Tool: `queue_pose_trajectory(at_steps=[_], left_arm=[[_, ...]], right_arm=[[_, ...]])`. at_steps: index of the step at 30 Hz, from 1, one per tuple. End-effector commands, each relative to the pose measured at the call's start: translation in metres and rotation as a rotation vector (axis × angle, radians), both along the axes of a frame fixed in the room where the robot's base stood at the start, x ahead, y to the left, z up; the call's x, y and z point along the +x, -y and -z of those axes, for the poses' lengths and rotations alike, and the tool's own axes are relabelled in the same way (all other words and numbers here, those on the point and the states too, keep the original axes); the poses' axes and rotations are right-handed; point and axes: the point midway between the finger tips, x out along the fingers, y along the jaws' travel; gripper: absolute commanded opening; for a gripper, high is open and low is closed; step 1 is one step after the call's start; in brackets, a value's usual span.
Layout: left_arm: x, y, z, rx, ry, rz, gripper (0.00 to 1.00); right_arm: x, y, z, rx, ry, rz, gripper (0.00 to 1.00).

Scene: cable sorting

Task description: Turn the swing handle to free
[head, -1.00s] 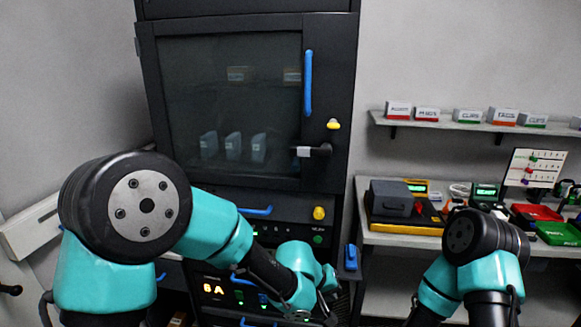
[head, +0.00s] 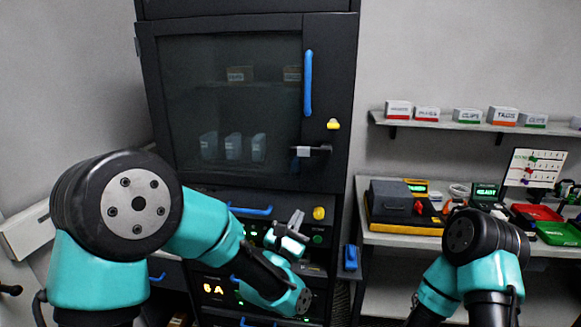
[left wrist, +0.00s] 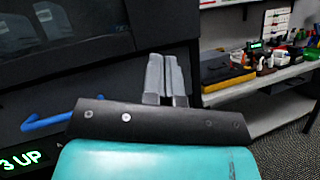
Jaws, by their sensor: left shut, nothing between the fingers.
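The swing handle (head: 312,150) is a dark lever with a pale grey left end, on the right side of the cabinet's glass door (head: 235,100). It lies about horizontal, and the door looks closed. My left gripper (head: 297,216) points upward in front of the drawer units, below the handle and apart from it. Its grey fingers are together and empty; they also show in the left wrist view (left wrist: 165,76). I cannot make out the handle in the left wrist view. My right arm stands at the lower right of the head view, but its gripper is not visible.
A long blue bar (head: 308,83) and a yellow knob (head: 332,124) sit on the door above the handle. Another yellow knob (head: 319,213) and a blue drawer handle (head: 250,210) lie below. A loaded bench (head: 375,239) stands at right.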

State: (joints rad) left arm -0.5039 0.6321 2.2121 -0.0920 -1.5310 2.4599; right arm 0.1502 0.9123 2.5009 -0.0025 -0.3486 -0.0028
Motion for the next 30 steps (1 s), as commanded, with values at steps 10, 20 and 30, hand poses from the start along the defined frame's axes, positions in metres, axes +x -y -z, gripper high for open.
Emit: queue_pose_trajectory(at_steps=[10, 20, 30], left_arm=[[-0.007, -0.045, -0.018, -0.234, 0.067, -0.131, 0.0], [-0.005, -0.044, -0.019, -0.231, 0.068, -0.129, 0.0], [0.024, -0.036, -0.039, -0.231, 0.07, -0.129, 0.0]], right_arm=[[0.0, 0.0, 0.0, 0.0, 0.0, 0.0, 0.43], [0.0, 0.0, 0.0, 0.0, 0.0, 0.0, 0.43], [0.0, 0.0, 0.0, 0.0, 0.0, 0.0, 0.43]])
